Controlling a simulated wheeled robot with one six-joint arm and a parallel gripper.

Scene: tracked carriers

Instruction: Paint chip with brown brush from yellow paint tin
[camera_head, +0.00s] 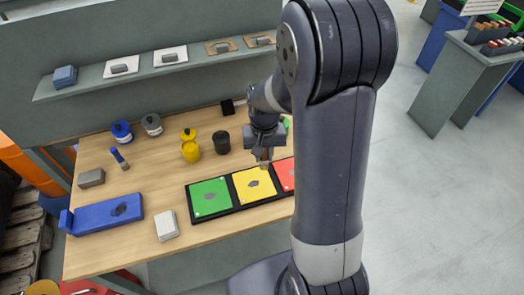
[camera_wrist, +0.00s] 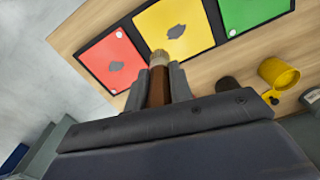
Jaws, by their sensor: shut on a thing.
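My gripper (camera_head: 264,152) is shut on the brown brush (camera_wrist: 160,86). The brush's pale bristle end points away from my gripper, at the near edge of the yellow panel (camera_wrist: 193,35) in the wrist view. I cannot tell whether it touches. The yellow panel (camera_head: 244,198) bears a dark grey patch (camera_head: 254,183) and lies in a black tray (camera_head: 226,208) between a green panel (camera_head: 208,188) and a red panel (camera_head: 286,168). The yellow paint tin (camera_head: 191,153) stands left of my gripper; it also shows in the wrist view (camera_wrist: 275,70). Which patch is the chip is unclear.
A dark tin (camera_head: 222,143), blue tin (camera_head: 122,132), grey tin (camera_head: 152,124) and blue-handled brush (camera_head: 119,159) stand around the yellow tin. A blue holder (camera_head: 85,219), grey block (camera_head: 91,178) and white block (camera_head: 167,225) occupy the left bench. A shelf (camera_head: 200,64) runs behind.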

